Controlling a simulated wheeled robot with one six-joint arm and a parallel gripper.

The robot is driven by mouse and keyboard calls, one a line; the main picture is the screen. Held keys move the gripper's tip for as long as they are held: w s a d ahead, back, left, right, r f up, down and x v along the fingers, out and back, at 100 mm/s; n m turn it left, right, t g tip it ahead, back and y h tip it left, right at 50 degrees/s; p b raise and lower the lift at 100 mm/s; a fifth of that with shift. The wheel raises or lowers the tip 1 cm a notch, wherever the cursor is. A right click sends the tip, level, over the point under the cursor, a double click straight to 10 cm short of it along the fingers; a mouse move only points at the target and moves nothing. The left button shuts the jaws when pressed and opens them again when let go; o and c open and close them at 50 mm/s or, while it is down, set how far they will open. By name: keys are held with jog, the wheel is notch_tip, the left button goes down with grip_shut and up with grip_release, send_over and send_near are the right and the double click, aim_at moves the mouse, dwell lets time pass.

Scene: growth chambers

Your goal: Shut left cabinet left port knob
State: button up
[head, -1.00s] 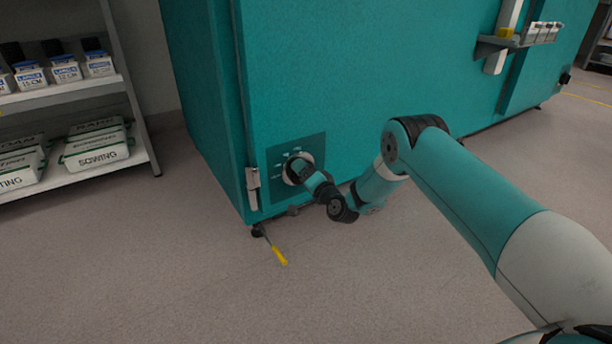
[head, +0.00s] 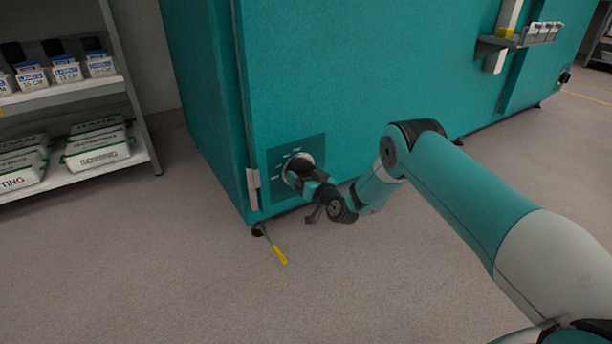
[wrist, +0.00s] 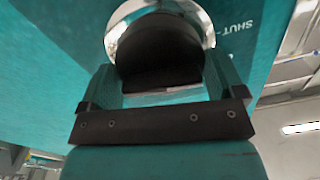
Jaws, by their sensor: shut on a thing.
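The left port knob (wrist: 158,48) is black, with a shiny round metal ring (wrist: 120,32) around it. It fills the top middle of the wrist view. My gripper (wrist: 163,78) is shut on the knob, with one finger on each side of it. The word "SHUT" (wrist: 234,26) shows on the panel right of the ring, tilted in this view. In the head view my gripper (head: 299,176) is at the dark dial panel (head: 312,147) low on the teal cabinet (head: 310,80). There it hides most of the knob, and the ring's upper edge shows.
A pale latch handle (head: 253,188) is on the cabinet left of the panel. A yellow-handled tool (head: 279,254) lies on the floor by the cabinet foot. A shelf (head: 75,182) with bottles and boxes stands at left. The floor in front is open.

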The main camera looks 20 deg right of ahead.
jog(key=shift+n, duration=1.1)
jog(key=o, duration=0.7)
jog(key=shift+c, duration=0.2)
jog(key=p+v, duration=1.7)
jog(key=p, duration=0.5)
jog(key=shift+s, duration=0.15)
